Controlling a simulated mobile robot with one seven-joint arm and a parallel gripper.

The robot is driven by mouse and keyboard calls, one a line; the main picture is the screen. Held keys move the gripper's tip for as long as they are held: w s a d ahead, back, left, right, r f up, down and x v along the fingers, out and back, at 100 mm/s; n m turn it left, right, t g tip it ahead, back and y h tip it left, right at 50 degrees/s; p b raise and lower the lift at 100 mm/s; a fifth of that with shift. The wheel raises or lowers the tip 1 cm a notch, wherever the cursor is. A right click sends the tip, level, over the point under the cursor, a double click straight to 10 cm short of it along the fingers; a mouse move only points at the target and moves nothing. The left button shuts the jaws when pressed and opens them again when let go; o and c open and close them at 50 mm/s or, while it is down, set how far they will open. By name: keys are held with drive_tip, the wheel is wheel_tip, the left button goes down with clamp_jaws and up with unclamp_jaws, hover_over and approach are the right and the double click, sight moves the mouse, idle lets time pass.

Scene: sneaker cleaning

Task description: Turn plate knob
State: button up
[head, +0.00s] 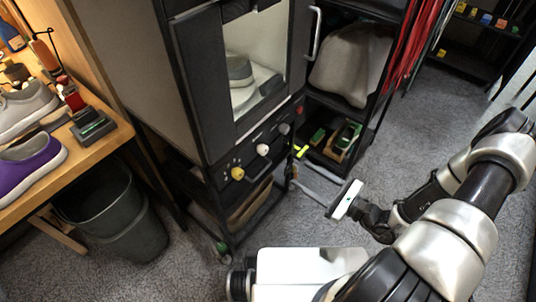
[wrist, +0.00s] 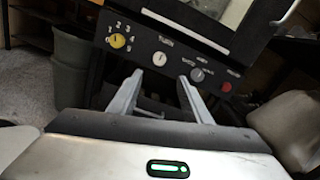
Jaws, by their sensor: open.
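A dark control panel sits on the front of a cabinet with a glass door. From left to right it has a yellow knob (wrist: 118,41) beside printed numbers, a white knob (wrist: 160,58), a grey knob (wrist: 197,75) and a red button (wrist: 226,87). In the head view the yellow knob (head: 238,173) and white knob (head: 262,149) also show. The small labels are too blurred to tell surely which is the plate knob. My gripper (wrist: 160,79) is open and empty, its fingers toward the panel. In the head view my gripper (head: 299,171) is right of the panel, apart from the knobs.
A wooden bench (head: 110,142) at the left holds a grey sneaker (head: 25,108), a purple sneaker (head: 30,163) and small items. Dark bins (head: 137,225) stand below it. An open shelf (head: 350,100) with a grey bag stands right of the cabinet. Carpet is clear at the right.

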sight(266, 151)
drive_tip(key=b+x, duration=0.2)
drive_tip(key=x, duration=1.2)
drive_tip(key=shift+w+a, duration=0.2)
drive_tip(key=shift+a, duration=0.1)
drive_tip(key=c, duration=1)
drive_tip(key=shift+c, duration=0.2)
drive_tip(key=m+p, duration=0.2)
drive_tip(key=m, duration=0.1)
drive_tip(key=shift+m, duration=0.3)
drive_tip(key=m+p, duration=0.2)
drive_tip(key=m, duration=0.2)
drive_tip(key=shift+m, duration=0.3)
